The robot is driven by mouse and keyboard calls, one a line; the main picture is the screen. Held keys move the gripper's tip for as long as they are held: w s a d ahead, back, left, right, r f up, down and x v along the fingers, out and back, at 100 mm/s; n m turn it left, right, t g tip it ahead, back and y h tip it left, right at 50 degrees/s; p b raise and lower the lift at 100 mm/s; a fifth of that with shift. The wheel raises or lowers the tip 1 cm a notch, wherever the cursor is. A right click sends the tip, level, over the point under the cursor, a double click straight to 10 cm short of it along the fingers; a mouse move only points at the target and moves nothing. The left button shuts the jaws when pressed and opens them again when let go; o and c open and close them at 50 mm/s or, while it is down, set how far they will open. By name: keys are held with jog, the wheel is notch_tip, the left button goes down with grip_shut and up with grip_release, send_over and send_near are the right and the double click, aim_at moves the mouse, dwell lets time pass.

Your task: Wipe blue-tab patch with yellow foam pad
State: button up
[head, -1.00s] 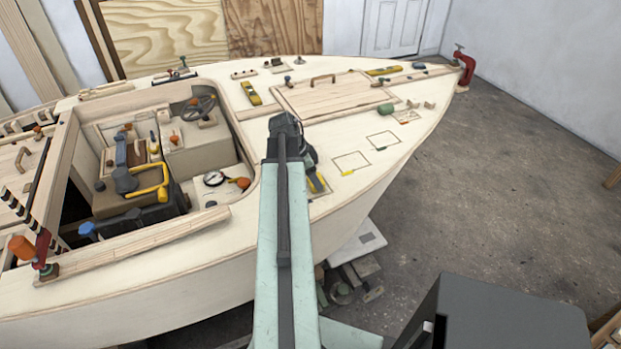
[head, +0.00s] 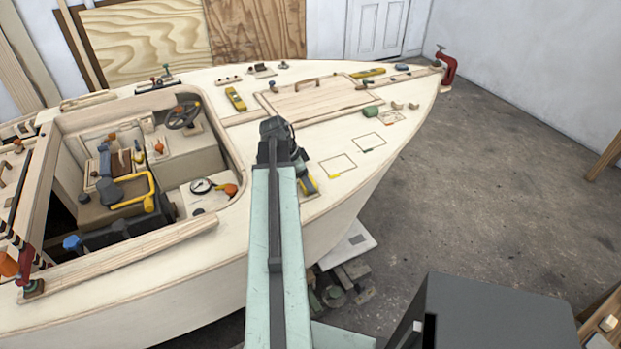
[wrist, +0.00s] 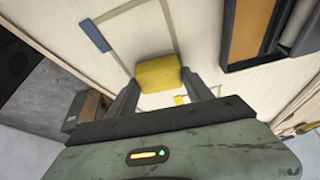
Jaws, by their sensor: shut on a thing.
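My gripper (wrist: 163,93) is shut on the yellow foam pad (wrist: 160,73), a block held between its fingers in the wrist view. The blue-tab patch (wrist: 138,35) is a dark-outlined area on the pale deck just beyond the pad, with its blue tab (wrist: 95,36) at the left. The pad overlaps the patch's near edge in that view; I cannot tell whether it touches the deck. The blue tab is not visible there.
A yellow-tab patch (head: 337,165) and a green-tab patch (head: 369,142) lie along the deck to the right. A green object (head: 370,112) and a wooden hatch (head: 325,99) are farther forward. The open cockpit (head: 140,180) holds several items on the left.

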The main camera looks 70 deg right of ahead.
jog(key=shift+w+a, duration=3.35)
notch_tip(320, 180, up, 6)
jog(key=p, duration=0.6)
notch_tip(320, 180, up, 3)
jog(key=p, duration=0.3)
